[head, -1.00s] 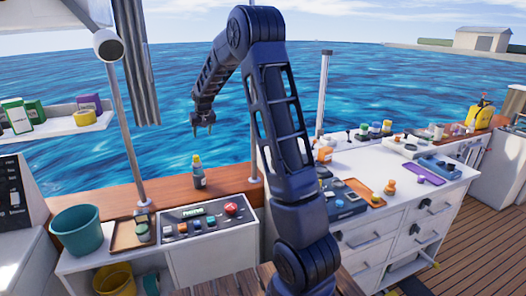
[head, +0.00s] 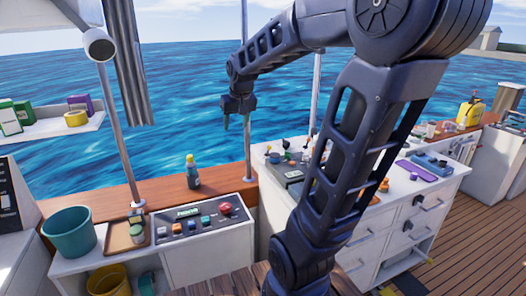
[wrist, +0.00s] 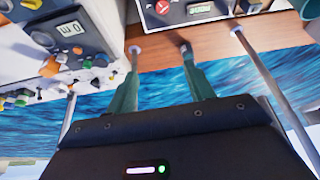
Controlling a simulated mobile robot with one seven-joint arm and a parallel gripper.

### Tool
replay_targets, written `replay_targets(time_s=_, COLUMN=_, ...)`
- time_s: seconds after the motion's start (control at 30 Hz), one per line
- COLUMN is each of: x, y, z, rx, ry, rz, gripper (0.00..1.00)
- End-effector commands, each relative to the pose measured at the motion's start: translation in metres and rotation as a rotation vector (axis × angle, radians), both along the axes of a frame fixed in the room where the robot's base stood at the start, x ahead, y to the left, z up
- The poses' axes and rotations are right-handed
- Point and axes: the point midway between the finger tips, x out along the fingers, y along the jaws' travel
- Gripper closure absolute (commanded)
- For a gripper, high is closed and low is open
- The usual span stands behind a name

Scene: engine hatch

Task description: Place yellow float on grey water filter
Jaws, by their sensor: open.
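My gripper (head: 236,118) hangs in the air in front of the water, above the wooden ledge and left of the white counter. It is open and empty; in the wrist view its two fingers (wrist: 159,50) stand apart with nothing between them. I cannot surely pick out the yellow float or the grey water filter. Small colored parts, some orange or yellowish, lie on the white counter (head: 345,238), partly hidden behind my arm. The wrist view shows a grey device (wrist: 75,38) with a dial and orange parts on that counter.
A yellow-capped bottle (head: 192,175) stands on the wooden ledge by a control panel (head: 195,220) with a red button. A metal pole (head: 247,150) rises near my gripper. A teal bucket (head: 70,233) and yellow bucket (head: 108,282) are at left. A yellow container (head: 468,112) stands far right.

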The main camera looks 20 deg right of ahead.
Motion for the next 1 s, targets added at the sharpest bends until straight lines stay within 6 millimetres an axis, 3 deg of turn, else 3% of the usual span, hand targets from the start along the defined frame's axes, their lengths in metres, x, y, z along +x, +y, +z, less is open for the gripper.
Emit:
replay_targets(time_s=0.03, x=-0.018, y=-0.004, z=0.001, rx=-0.001, ry=-0.005, rz=-0.005, gripper=0.47)
replay_targets(time_s=0.3, x=-0.105, y=-0.018, z=-0.009, rx=-0.006, ry=-0.006, rz=-0.029, gripper=0.47)
replay_targets(time_s=0.5, x=-0.155, y=-0.023, z=-0.024, rx=-0.011, ry=-0.007, rz=-0.043, gripper=0.47)
replay_targets(time_s=0.7, x=-0.177, y=-0.026, z=-0.033, rx=-0.013, ry=-0.004, rz=-0.05, gripper=0.47)
replay_targets(time_s=1.0, x=-0.178, y=-0.026, z=-0.034, rx=-0.014, ry=-0.003, rz=-0.05, gripper=0.47)
